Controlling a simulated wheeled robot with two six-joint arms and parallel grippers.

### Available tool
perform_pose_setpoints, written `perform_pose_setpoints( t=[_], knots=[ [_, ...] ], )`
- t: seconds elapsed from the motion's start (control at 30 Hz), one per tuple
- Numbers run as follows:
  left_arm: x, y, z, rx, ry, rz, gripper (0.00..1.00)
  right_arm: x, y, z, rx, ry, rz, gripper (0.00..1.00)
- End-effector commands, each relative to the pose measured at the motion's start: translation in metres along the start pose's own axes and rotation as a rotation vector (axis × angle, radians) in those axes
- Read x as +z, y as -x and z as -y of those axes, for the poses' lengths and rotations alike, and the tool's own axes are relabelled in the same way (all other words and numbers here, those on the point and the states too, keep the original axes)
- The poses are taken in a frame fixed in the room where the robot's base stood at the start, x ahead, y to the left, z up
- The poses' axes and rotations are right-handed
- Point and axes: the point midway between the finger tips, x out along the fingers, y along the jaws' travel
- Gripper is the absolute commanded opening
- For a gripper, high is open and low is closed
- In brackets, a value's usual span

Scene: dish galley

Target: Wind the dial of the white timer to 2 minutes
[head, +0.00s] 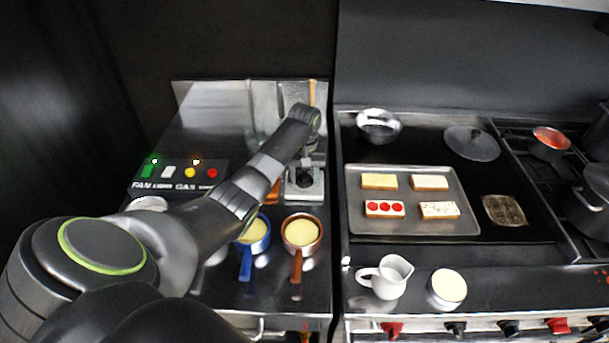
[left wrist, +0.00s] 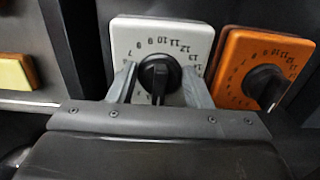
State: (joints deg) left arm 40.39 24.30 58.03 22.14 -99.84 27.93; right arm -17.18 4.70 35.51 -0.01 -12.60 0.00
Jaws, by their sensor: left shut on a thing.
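The white timer (left wrist: 203,39) has a round black dial (left wrist: 158,72) in its middle and numbers printed around it. In the head view the white timer (head: 304,192) stands on the steel counter, partly covered by my left gripper. My left gripper (head: 303,168) reaches it from above. In the left wrist view my left gripper's two fingers (left wrist: 160,84) are on either side of the dial, shut on it. The dial's ridge points toward the bottom of that picture. The numbers at that end are hidden, so I cannot read the setting. My right gripper is not in view.
An orange timer (left wrist: 237,84) stands close beside the white one. Blue (head: 257,246) and copper (head: 302,250) pans are in front. A baking tray (head: 357,222) with bread slices is to the right. A switch panel (head: 180,180) is at left; a white jug (head: 388,277) stands at the front.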

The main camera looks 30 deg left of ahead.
Motion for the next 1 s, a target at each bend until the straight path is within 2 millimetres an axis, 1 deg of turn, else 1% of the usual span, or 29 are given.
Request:
perform_pose_setpoints(
  t=[0.27,0.6,0.8,1.0],
  knots=[
    [-0.001,0.004,0.001,-0.001,-0.115,0.000,0.22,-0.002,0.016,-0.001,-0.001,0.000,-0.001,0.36],
    [-0.001,0.004,0.003,0.000,-0.370,-0.001,0.22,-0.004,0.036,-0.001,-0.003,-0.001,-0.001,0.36],
    [-0.002,0.003,0.003,0.000,-0.498,-0.003,0.22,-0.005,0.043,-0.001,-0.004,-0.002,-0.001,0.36],
    [-0.002,0.002,0.004,0.000,-0.579,-0.003,0.22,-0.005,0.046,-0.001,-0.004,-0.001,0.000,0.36]
  ],
)
